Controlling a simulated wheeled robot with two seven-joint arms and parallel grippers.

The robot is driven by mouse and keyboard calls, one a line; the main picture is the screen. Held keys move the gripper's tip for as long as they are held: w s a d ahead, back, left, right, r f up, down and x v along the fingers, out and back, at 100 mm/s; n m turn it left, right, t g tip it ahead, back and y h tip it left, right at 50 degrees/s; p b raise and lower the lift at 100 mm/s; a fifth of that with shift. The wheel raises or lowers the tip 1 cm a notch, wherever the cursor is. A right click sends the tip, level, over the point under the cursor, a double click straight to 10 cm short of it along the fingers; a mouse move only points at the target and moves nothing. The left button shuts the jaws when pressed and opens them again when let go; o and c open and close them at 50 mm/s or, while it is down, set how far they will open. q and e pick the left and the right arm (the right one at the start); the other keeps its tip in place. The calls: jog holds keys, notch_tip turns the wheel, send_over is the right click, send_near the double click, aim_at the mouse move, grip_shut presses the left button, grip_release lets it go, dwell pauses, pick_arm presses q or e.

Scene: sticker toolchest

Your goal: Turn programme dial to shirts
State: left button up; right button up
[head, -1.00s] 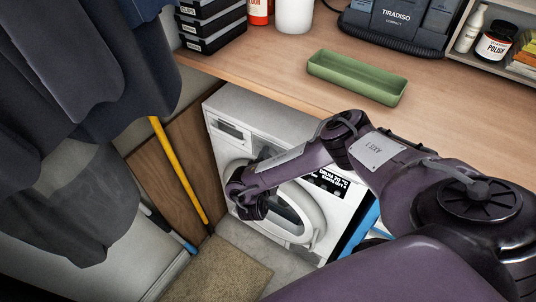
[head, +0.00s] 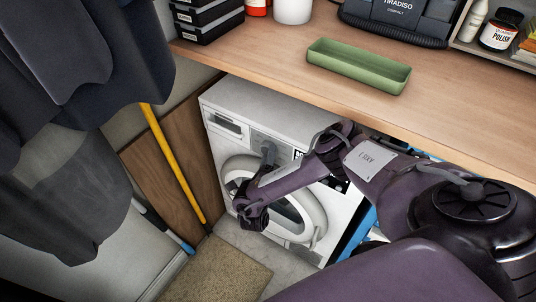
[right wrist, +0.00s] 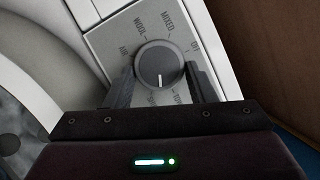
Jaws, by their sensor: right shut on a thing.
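The programme dial (right wrist: 160,64) is a round dark grey knob on a grey panel (right wrist: 105,42) in the right wrist view. Its white mark points down in the picture, toward my gripper. The words AIR, WOOL, MIXED and one that looks like OFF show around it. Lower labels are partly hidden by my fingers; I cannot read SHIRTS. My right gripper (right wrist: 161,78) is shut on the dial, with one finger on each side. In the head view my right arm reaches down to the white washing machine (head: 265,104). My left gripper is not in view.
The machine's round door (head: 315,212) lies beside the forearm. A wooden worktop (head: 290,85) with a green tray (head: 350,72) overhangs the machine. Dark clothes (head: 75,75) hang at left, near a yellow pole (head: 172,160). A mat (head: 222,272) lies on the floor.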

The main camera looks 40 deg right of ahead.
jog(key=shift+w+f+m+h, duration=0.15)
jog(key=shift+m+h, duration=0.35)
jog(key=shift+m, duration=0.75)
jog(key=shift+f+m+h, duration=0.1)
jog(key=shift+m+h, duration=0.4)
jog(key=shift+m, duration=0.75)
jog(key=o, duration=1)
jog(key=shift+c, duration=0.2)
jog(key=p+v, duration=0.4)
jog(key=v, duration=0.4)
